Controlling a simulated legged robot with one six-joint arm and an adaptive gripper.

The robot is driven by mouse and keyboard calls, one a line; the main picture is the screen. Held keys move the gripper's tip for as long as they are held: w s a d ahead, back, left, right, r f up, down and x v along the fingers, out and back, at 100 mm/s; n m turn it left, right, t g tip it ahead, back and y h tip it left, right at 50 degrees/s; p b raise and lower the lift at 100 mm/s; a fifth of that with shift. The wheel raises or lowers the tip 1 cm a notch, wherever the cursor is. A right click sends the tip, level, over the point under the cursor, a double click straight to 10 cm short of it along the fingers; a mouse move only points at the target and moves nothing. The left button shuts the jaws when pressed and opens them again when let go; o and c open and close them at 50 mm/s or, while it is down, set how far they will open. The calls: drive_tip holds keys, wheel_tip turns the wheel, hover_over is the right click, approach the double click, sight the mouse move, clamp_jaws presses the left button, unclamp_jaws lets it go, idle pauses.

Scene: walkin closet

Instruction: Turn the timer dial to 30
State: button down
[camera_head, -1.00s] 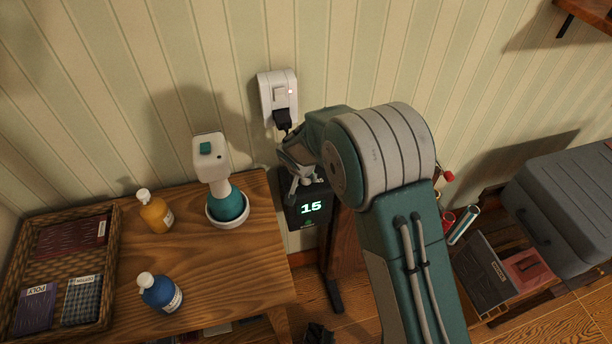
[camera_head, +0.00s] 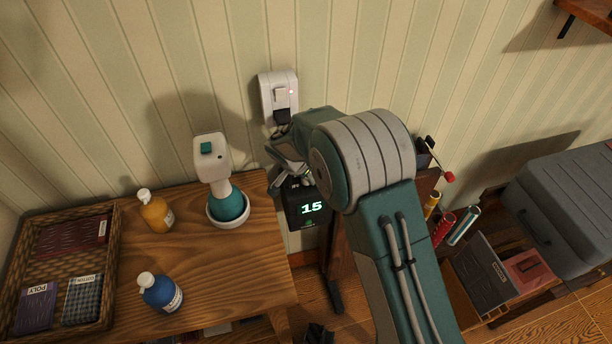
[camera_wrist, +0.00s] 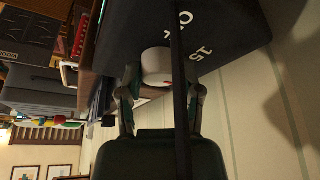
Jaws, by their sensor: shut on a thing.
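The timer is a dark box (camera_head: 305,218) mounted by the wall below a white outlet, its green-lit display reading 15. In the wrist view, its black face (camera_wrist: 235,30) carries white marks including "15" and "ON". My gripper (camera_head: 282,180) is at the top of the box in the head view, where the dial is hidden. In the wrist view, my gripper (camera_wrist: 163,88) has a finger on each side of the dial and is shut on it. A dark strap or cord crosses in front.
A wooden table (camera_head: 240,280) on the left holds a teal steamer-like device (camera_head: 228,207), an orange bottle (camera_head: 156,212), a blue bottle (camera_head: 160,292) and a wicker tray (camera_head: 100,290). The outlet (camera_head: 277,92) has a black plug. Right are rolls and boxes (camera_head: 480,270).

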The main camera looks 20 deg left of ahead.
drive_tip(key=shift+s+a+f, duration=0.1)
drive_tip(key=shift+f, duration=0.05)
drive_tip(key=shift+c, duration=1.3)
unclamp_jaws()
drive_tip(key=shift+a, duration=0.1)
drive_tip(key=shift+r, duration=0.3)
drive_tip(key=v, duration=1.1)
drive_tip(key=shift+a, duration=0.15)
drive_tip(key=shift+s+r, duration=0.1)
drive_tip(key=shift+s, duration=0.05)
